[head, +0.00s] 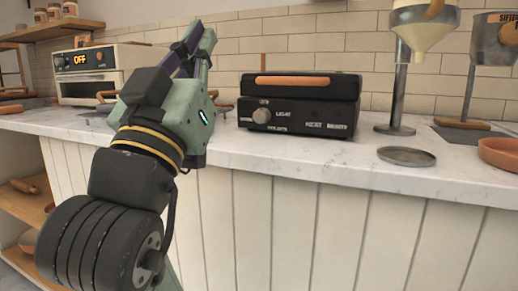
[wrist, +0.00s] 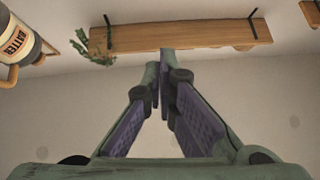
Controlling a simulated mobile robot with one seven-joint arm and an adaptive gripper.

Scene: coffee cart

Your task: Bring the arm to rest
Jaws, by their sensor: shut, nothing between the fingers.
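My gripper (head: 192,42) is raised above the white counter (head: 215,152) in the head view, in front of the tiled wall and between the toaster oven and the black appliance. In the wrist view my gripper (wrist: 163,62) points up toward a wooden shelf, with its purple-padded fingers meeting at the tips. Nothing is between the fingers. The arm rises from the lower left of the head view and hides part of the counter behind it.
A toaster oven (head: 100,60) reading OFF stands left. A black appliance (head: 300,122) is right of my gripper. Farther right are a funnel stand (head: 400,90), a round metal plate (head: 406,156) and an orange bowl (head: 500,152). A wooden shelf (wrist: 180,36) shows in the wrist view.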

